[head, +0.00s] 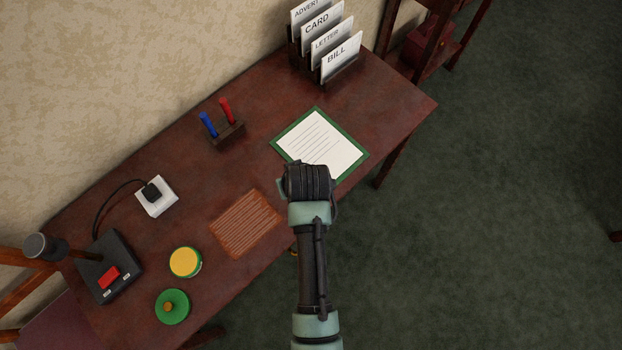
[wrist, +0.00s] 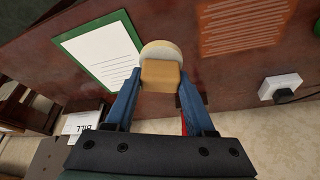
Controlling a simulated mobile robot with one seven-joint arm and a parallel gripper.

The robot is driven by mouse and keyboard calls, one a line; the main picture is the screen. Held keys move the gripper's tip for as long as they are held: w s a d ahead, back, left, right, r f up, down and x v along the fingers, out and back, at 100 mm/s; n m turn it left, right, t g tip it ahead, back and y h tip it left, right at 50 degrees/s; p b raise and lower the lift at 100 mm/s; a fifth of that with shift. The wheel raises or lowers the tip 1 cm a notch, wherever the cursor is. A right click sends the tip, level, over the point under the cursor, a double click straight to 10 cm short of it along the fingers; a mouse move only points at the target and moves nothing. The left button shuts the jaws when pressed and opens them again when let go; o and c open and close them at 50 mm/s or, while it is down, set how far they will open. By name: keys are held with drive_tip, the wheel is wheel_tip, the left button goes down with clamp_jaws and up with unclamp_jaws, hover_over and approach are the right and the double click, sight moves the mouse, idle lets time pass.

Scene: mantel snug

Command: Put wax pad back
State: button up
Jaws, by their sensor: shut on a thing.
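My gripper (wrist: 160,82) is shut on a tan block with a pale round disc at its far end, which I take to be the wax pad (wrist: 163,50). In the head view my wrist (head: 308,182) hides the fingers and the held thing, over the table's front edge by the green-bordered sheet. A round green tin with a yellow inside or top (head: 185,262) stands near the table's front left. A green round lid with a small knob (head: 172,307) lies next to it, apart from it.
The table (head: 190,225) also bears an orange-brown slatted mat (head: 246,222), a writing sheet (head: 320,140), a pen stand (head: 227,134), a letter rack (head: 345,78), a white socket box (head: 156,196) and a black device with a red switch (head: 108,268). Green floor is open at right.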

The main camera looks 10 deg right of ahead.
drive_tip(key=f, duration=0.4)
drive_tip(key=shift+a+f, duration=0.15)
drive_tip(key=shift+a, duration=0.2)
drive_tip(key=shift+f, duration=2.25)
drive_tip(key=shift+f+b, duration=0.15)
drive_tip(key=shift+b, duration=0.15)
drive_tip(key=o, duration=1.2)
